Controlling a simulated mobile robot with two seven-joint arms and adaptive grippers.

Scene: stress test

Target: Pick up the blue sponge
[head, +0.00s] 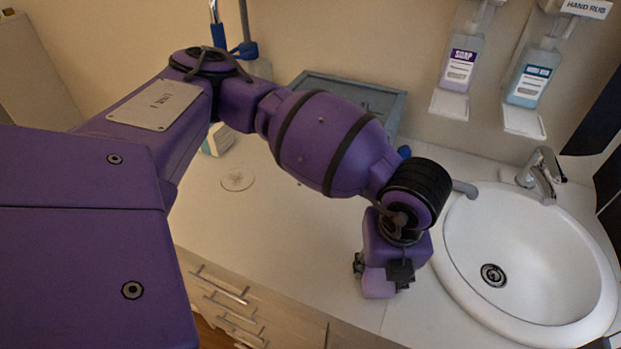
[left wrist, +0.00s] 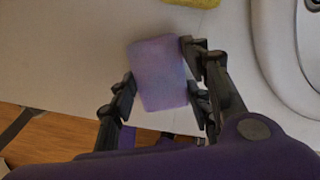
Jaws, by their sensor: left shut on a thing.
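The sponge (left wrist: 160,73) is a pale lavender-blue block in the left wrist view. My left gripper (left wrist: 161,92) is shut on it, with dark fingers against its left and right sides. In the head view the sponge (head: 378,284) shows below my left gripper (head: 381,268), near the counter's front edge, left of the sink. I cannot tell whether it touches the counter or is held just above it. My right gripper is in neither view.
The white counter (head: 275,235) is mostly clear left of my gripper. A round sink (head: 465,235) with a faucet (head: 541,170) is close on the right. A grey tray (head: 385,98) stands at the back. A yellow thing (left wrist: 196,3) lies beyond the sponge.

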